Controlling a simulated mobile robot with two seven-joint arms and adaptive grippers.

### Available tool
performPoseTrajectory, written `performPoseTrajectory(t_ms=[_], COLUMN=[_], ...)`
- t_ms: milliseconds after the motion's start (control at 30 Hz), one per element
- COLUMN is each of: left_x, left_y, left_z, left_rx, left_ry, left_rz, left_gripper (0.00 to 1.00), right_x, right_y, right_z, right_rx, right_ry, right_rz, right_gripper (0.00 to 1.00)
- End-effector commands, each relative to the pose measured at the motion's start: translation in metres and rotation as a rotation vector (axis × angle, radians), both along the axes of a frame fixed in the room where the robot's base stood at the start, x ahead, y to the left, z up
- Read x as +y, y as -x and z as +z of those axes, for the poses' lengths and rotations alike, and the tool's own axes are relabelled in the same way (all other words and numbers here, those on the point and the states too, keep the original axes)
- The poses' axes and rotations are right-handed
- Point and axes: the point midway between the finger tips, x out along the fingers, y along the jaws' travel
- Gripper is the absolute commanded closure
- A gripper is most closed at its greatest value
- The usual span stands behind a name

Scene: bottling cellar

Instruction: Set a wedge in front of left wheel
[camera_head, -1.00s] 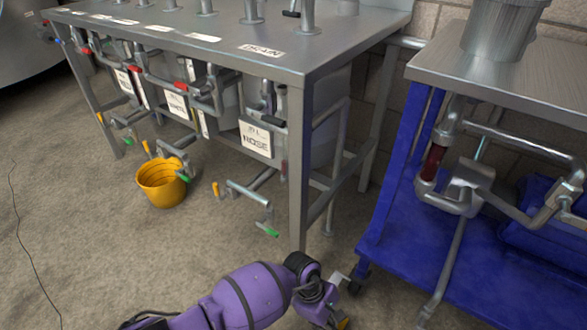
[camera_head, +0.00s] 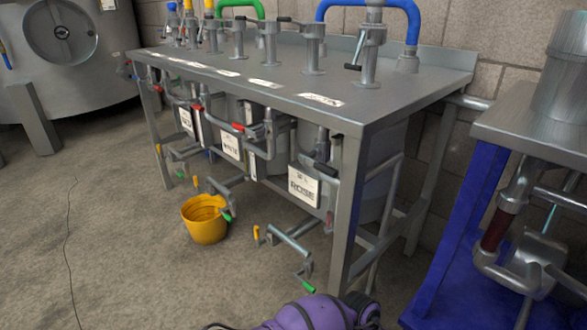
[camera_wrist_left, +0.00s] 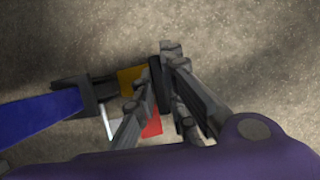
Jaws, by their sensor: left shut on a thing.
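In the left wrist view my left gripper (camera_wrist_left: 162,88) is low over the concrete floor. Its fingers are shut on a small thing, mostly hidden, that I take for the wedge. A yellow patch (camera_wrist_left: 132,77) shows beside the fingertips, and a red patch between the fingers; I cannot tell which belong to the wedge. Just left of the fingers is a dark fitting (camera_wrist_left: 85,92) at the end of a blue bar, which looks like a cart wheel. Whether the wedge touches it is unclear. In the head view only my purple left arm shows at the bottom edge. My right gripper is out of view.
The blue cart (camera_head: 455,235) stands at the right. A steel filling table (camera_head: 345,112) with taps and labels is at the centre. A large tank (camera_head: 85,75) is back left. Floor at left is clear except a thin cable (camera_head: 68,240).

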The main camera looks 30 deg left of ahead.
Motion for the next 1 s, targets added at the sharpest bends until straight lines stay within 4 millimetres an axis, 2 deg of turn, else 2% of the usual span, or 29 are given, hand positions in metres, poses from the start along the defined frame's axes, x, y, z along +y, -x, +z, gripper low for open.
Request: performPoseTrajectory(t_ms=[267, 300, 433, 767, 867, 1000], left_x=[-0.002, -0.002, -0.002, 0.000, 0.003, 0.013], left_y=[-0.004, -0.004, -0.004, -0.004, -0.005, -0.009], left_z=[0.003, 0.003, 0.003, 0.004, 0.011, 0.034], left_rx=[-0.006, -0.006, -0.006, -0.005, -0.006, -0.009], left_ry=[0.003, 0.003, 0.002, 0.001, 0.001, 0.000], left_rz=[-0.002, -0.002, -0.002, -0.001, -0.002, -0.003], left_gripper=[1.00, 0.84, 0.67, 0.67, 0.67, 0.67], right_x=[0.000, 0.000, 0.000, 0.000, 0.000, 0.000], right_y=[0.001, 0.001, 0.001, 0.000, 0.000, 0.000], right_z=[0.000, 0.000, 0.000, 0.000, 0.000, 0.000], right_rx=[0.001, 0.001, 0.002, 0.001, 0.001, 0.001], right_ry=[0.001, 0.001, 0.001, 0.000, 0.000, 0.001], right_rz=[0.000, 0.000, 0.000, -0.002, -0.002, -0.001], right_gripper=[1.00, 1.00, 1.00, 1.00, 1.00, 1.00])
